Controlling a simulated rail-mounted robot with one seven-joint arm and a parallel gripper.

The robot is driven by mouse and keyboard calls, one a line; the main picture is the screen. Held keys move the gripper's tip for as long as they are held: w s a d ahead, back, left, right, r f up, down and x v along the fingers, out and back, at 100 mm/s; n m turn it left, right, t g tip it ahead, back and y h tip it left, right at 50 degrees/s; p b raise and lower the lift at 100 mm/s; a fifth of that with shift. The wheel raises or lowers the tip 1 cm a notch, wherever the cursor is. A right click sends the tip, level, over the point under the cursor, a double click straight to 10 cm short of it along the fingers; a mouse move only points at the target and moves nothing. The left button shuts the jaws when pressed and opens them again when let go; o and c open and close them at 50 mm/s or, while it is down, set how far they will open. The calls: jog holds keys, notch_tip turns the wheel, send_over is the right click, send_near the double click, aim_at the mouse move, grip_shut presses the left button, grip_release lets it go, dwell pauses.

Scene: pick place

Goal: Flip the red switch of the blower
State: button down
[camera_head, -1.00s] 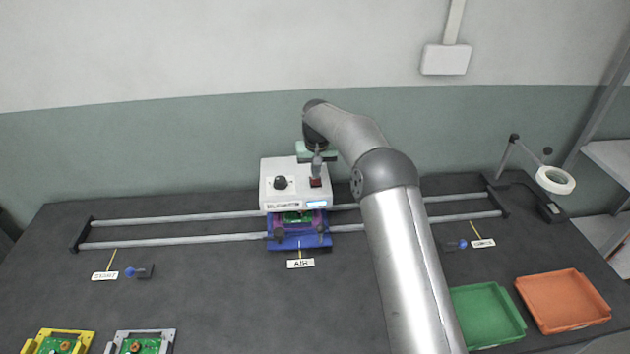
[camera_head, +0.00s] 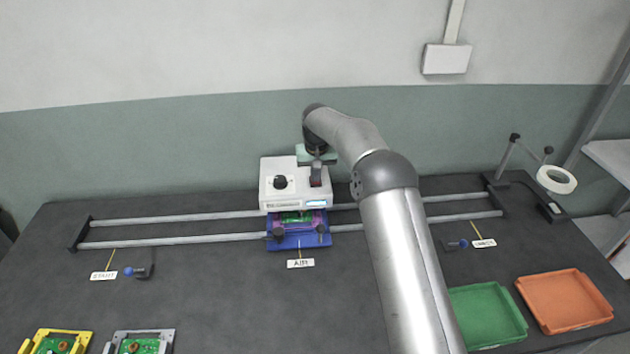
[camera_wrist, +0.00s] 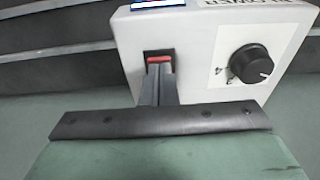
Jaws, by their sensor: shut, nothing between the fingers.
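The blower (camera_head: 295,187) is a white box over the rails, with a black knob, a small lit display and a red switch. In the wrist view the blower (camera_wrist: 205,60) fills the upper right. The red switch (camera_wrist: 160,60) sits in a dark recess there, partly hidden by my fingers. My gripper (camera_wrist: 160,72) is shut and empty, with its fingertips at the switch; whether they touch it cannot be told for sure. In the head view my gripper (camera_head: 316,178) points down onto the switch side of the blower and covers most of the switch.
A blue carriage (camera_head: 290,243) with a board sits on the rails below the blower. The knob (camera_wrist: 251,63) is beside the switch. A green tray (camera_head: 487,315) and an orange tray (camera_head: 565,303) stand at the right. Yellow (camera_head: 55,341) and grey (camera_head: 138,341) board holders lie at the front left.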

jog(key=shift+f, duration=0.2)
jog(key=shift+r, duration=0.1)
jog(key=shift+r+p, duration=2.3)
jog(key=shift+r, duration=1.15)
